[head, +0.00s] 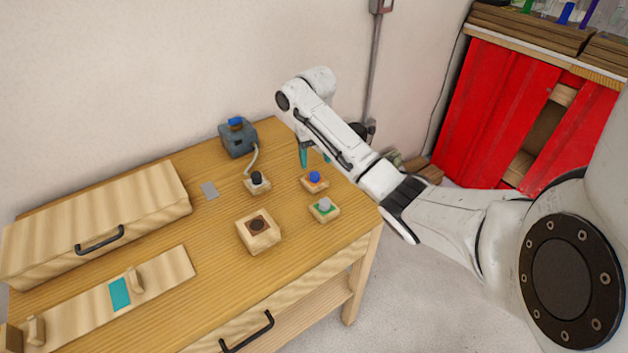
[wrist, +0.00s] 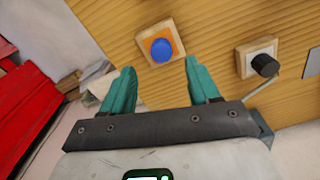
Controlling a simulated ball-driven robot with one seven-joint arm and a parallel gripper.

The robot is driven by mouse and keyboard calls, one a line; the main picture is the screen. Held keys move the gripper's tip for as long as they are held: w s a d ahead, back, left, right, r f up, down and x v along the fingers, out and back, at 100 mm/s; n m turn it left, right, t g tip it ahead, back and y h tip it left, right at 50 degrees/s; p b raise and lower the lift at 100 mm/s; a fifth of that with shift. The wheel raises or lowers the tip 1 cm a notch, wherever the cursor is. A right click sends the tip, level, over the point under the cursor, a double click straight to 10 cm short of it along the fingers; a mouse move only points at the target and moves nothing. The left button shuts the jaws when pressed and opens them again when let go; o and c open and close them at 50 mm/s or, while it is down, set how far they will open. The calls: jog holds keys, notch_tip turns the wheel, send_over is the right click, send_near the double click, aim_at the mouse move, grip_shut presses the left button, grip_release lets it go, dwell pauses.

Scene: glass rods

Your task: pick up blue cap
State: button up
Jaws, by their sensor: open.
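The blue cap (head: 314,177) sits on an orange patch of a small wooden block (head: 321,187) near the right end of the table. In the wrist view the blue cap (wrist: 161,50) shows round, on its block beyond my fingertips and between their lines. My gripper (head: 314,158) is open, with teal fingers, above and behind the block in the head view. In the wrist view my gripper (wrist: 160,78) is empty, its two fingers apart and clear of the cap.
Nearby blocks hold a black cap (head: 256,178) and a grey-white cap on green (head: 324,204). A wooden block with a dark round recess (head: 257,225) stands in front. A grey device (head: 237,138) with a blue top and a cable stands behind. A wooden box (head: 95,215) is at left.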

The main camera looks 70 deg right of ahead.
aim_at(315, 174)
jog(key=shift+a+f+p, duration=0.2)
jog(key=shift+f+p, duration=0.25)
jog(key=shift+f, duration=2.15)
jog(key=c, duration=1.1)
